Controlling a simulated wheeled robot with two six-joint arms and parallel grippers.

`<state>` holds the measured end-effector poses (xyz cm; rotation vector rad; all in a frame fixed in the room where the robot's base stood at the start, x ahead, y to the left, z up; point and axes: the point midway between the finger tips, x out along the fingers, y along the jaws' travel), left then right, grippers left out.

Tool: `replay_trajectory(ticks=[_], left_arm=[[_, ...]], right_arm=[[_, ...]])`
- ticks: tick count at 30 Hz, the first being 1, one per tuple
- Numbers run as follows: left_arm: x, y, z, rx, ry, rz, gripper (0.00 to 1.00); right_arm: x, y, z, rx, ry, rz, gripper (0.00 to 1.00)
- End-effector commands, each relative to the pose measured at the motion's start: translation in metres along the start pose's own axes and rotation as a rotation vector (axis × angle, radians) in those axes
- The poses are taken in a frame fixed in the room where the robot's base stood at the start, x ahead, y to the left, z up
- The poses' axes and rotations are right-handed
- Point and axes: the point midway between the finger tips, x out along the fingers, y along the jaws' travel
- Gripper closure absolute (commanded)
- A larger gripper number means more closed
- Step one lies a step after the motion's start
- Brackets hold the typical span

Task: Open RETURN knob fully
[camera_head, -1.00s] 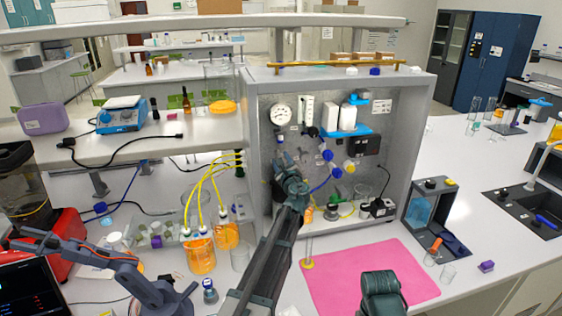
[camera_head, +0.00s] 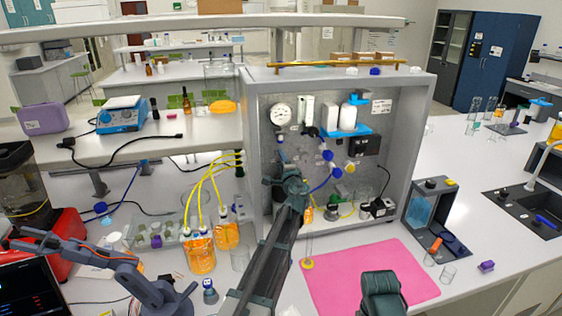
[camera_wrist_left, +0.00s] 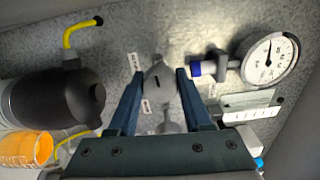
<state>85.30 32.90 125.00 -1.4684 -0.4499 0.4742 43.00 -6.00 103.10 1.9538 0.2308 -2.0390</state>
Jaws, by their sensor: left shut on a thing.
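My left gripper (camera_head: 284,163) reaches into the grey rig cabinet and faces its back panel; its arm hides part of the panel. In the left wrist view my left gripper (camera_wrist_left: 160,76) has its two fingers on either side of a grey knob (camera_wrist_left: 157,78) with a dark mark, and is shut on it. Small labels sit beside the knob, too small to read, so I cannot confirm which is RETURN. A second grey fitting (camera_wrist_left: 168,114) shows lower between the fingers.
A pressure gauge (camera_wrist_left: 269,58) with a blue-collared fitting (camera_wrist_left: 202,68) is close right of the fingers. A dark cylinder (camera_wrist_left: 55,98) is close on the left. In the head view, orange-filled bottles (camera_head: 200,255) with yellow tubes stand left of my arm; a pink mat (camera_head: 345,272) lies right.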

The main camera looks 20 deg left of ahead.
Motion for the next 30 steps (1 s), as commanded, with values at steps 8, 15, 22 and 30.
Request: replay_trajectory(ticks=[8,15,22,30], left_arm=[[-0.0009,0.0008,0.0004,-0.263,0.000,0.001,1.00],[-0.0011,0.0010,0.0005,-0.492,-0.001,0.001,1.00],[-0.0012,0.0012,0.0004,-0.711,-0.001,0.001,1.00],[-0.0014,0.0015,0.0003,-0.967,-0.001,0.002,1.00]], right_arm=[[0.0005,-0.0001,0.0000,0.000,0.000,0.000,0.35],[0.0007,-0.0001,-0.0001,0.000,0.000,0.000,0.35],[0.0009,-0.0001,-0.0001,0.000,0.000,0.000,0.35],[0.0010,-0.0001,-0.0001,0.000,0.000,0.000,0.35]])
